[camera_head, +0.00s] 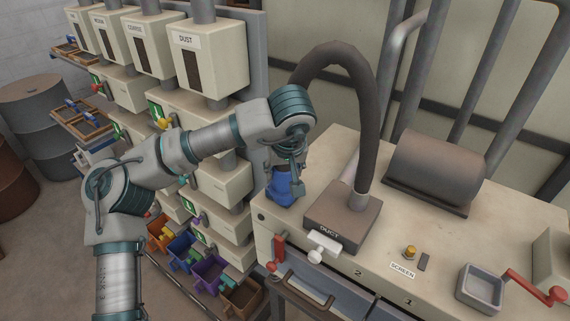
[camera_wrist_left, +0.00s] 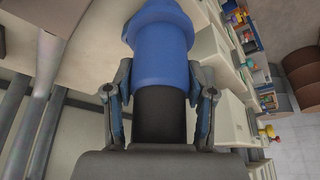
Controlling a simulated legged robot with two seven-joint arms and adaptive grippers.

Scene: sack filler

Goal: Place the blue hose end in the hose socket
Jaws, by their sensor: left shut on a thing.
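The blue hose end (camera_head: 283,189) points down over the left end of the cream machine top in the head view. My left gripper (camera_head: 285,167) is above it, shut on it. In the left wrist view, the fingers of the left gripper (camera_wrist_left: 160,72) lie on both sides of the blue hose end (camera_wrist_left: 160,42) and its black neck. A dark hose (camera_head: 364,110) arches from the box labelled DUCT (camera_head: 343,212) up and over behind my wrist. I cannot make out the hose socket; whether the blue end touches the surface is unclear. My right gripper is out of view.
A white-knobbed handle (camera_head: 321,245) and a red lever (camera_head: 279,248) are on the machine's front. A grey cylinder (camera_head: 433,167) and a tray with a red crank (camera_head: 484,287) stand to the right. Labelled dispensers (camera_head: 206,60) line the left.

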